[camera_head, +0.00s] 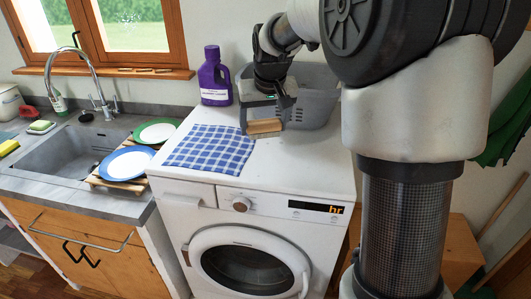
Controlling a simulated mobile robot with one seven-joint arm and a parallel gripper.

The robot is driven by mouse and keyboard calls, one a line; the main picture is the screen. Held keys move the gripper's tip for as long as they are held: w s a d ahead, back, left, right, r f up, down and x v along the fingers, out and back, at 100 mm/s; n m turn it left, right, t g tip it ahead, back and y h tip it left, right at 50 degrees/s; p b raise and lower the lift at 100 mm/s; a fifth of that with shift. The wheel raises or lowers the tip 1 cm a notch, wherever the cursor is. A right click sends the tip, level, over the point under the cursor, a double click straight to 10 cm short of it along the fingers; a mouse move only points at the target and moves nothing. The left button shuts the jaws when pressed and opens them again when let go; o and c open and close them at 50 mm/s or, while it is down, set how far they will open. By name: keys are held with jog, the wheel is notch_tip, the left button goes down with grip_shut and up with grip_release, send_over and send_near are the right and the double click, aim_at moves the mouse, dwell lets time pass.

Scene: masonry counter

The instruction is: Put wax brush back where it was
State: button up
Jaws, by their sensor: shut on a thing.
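The wax brush (265,127) looks like a small tan wooden block in the head view. My gripper (265,119) is above the top of the white washing machine (330,165) and is shut on the brush. The brush is just right of the blue checked cloth (209,148) and in front of the grey plastic basket (316,97). I cannot tell whether the brush touches the machine top. My gripper and wrist hide part of the basket.
A purple bottle (214,77) stands behind the cloth. A blue-rimmed plate (126,163) and a green-rimmed plate (155,132) are on a wooden rack beside the sink (72,150). Small items lie on the window sill (100,72). The machine's front right top is clear.

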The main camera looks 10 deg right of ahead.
aim_at(263, 159)
notch_tip(263, 159, down, 9)
jog(key=shift+s+r, duration=0.1)
jog(key=shift+r, duration=0.05)
dwell(0.4)
jog(key=shift+f+b, duration=0.25)
jog(key=shift+b, duration=0.05)
jog(key=o, duration=1)
jog(key=shift+r, duration=0.1)
